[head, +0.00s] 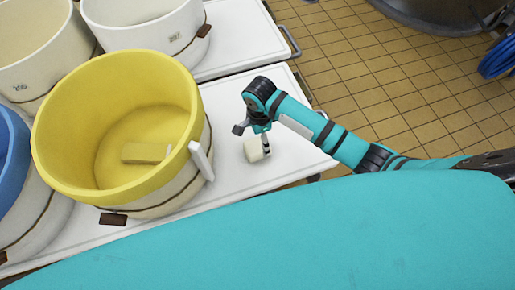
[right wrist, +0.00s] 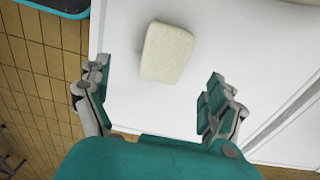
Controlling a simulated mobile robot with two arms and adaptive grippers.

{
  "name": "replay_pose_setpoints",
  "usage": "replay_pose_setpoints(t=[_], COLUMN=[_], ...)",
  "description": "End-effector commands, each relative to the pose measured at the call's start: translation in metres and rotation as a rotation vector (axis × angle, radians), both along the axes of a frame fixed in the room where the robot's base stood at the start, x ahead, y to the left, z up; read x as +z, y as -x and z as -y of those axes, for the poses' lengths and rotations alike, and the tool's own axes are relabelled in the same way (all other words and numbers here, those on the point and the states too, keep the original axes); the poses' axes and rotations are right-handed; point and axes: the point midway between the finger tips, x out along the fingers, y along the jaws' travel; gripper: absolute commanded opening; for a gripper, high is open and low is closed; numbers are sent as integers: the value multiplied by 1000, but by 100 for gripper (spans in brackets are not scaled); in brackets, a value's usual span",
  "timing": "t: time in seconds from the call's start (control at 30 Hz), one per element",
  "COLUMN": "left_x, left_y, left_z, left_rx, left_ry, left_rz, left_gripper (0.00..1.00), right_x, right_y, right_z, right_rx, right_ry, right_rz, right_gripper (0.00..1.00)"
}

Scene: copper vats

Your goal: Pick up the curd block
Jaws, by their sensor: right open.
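A pale cream curd block (head: 253,151) sits on the white table top, right of the yellow tub. It also shows in the right wrist view (right wrist: 167,52), lying flat beyond and between the two fingers. My right gripper (head: 252,134) is open and empty over the block in the head view, with one finger partly in front of it. In the right wrist view the fingers (right wrist: 158,80) stand wide apart, one on each side, not touching the block. My left gripper is not in view.
A yellow tub (head: 60,140) with a yellowish block (head: 145,153) inside stands left of the curd block. White tubs (head: 145,28) stand behind, and a blue-rimmed one (head: 12,150) at the left edge. The white table top (head: 226,102) is clear around the block.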

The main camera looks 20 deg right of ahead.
Motion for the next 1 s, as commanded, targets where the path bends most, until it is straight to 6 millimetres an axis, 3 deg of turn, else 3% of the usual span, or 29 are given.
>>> replay_pose_setpoints(t=[0.1, 0.37, 0.63, 0.97, 1.0], left_x=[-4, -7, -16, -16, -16], left_y=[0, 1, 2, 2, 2], left_z=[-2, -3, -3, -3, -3], left_rx=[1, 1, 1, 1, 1], left_ry=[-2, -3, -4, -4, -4], left_rz=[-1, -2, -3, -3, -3], left_gripper=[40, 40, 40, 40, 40], right_x=[-21, -39, -78, -84, -84], right_y=[0, -1, -6, -6, -6], right_z=[0, -1, -3, -3, -3], right_rx=[0, 1, 0, 2, 2], right_ry=[1, 1, 0, -1, -1], right_rz=[-1, 0, 0, 2, 2], right_gripper=[92, 92, 92, 92, 87])
